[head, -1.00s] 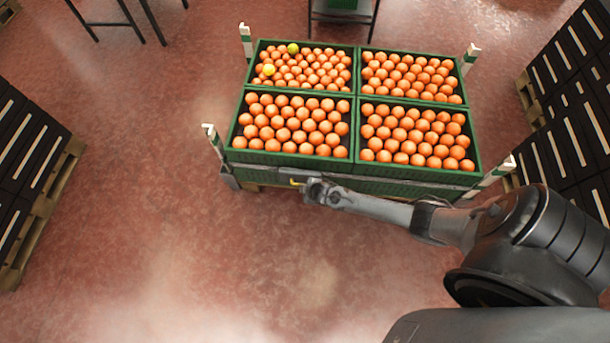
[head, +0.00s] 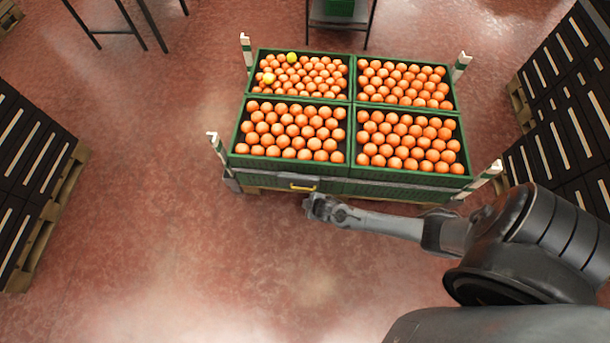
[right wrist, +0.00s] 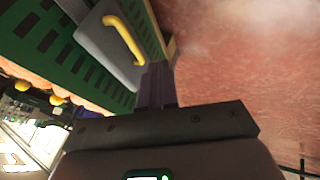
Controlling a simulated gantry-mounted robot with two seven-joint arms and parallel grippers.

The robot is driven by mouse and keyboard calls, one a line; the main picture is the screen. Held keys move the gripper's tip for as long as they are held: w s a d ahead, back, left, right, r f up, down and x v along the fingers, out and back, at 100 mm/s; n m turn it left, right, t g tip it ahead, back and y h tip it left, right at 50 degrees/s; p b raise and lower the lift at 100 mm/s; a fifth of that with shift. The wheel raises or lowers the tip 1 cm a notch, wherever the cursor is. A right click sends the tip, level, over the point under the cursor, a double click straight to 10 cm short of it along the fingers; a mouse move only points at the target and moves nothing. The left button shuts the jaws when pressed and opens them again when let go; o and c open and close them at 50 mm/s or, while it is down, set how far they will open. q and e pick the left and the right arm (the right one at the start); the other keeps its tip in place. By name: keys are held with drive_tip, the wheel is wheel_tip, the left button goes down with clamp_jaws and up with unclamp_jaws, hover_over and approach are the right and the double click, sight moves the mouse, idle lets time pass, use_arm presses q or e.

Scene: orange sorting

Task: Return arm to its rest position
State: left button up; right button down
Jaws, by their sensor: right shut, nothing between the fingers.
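My right arm comes in from the right in the head view, and its gripper (head: 312,206) hangs just in front of the green crates' near side. It is below the yellow handle (head: 303,186) and apart from it in the head view. In the right wrist view the gripper's fingers (right wrist: 158,85) are together and empty, with the yellow handle (right wrist: 125,38) on its grey plate beside them. My left gripper is in neither view.
Four-part green crates (head: 407,186) full of oranges stand on a pallet with white-tipped corner posts (head: 486,175). Two yellow fruits (head: 268,78) lie in the far left crate. Black crate stacks stand on pallets at the left (head: 30,160) and right (head: 560,130). The red floor in front is clear.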

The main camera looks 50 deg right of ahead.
drive_tip(key=s+a+r+p, duration=0.2)
drive_tip(key=s+r+p, duration=0.25)
drive_tip(key=s, duration=0.25)
drive_tip(key=s+a+r+m+y+p, duration=0.15)
drive_tip(key=a+r+p, duration=0.25)
drive_tip(key=a+r, duration=0.6)
drive_tip(key=s+r+m+g+p, duration=0.1)
drive_tip(key=s+r+p, duration=0.1)
drive_tip(key=r+p, duration=1.8)
drive_tip(key=s+r+m+g+p, duration=0.1)
drive_tip(key=r+p, duration=1.9)
drive_tip(key=r, duration=2.7)
drive_tip(key=shift+s+d+m+g+p, duration=0.2)
drive_tip(key=shift+s+m+g+p, duration=0.2)
drive_tip(key=shift+s, duration=0.35)
drive_tip(key=shift+y, duration=0.25)
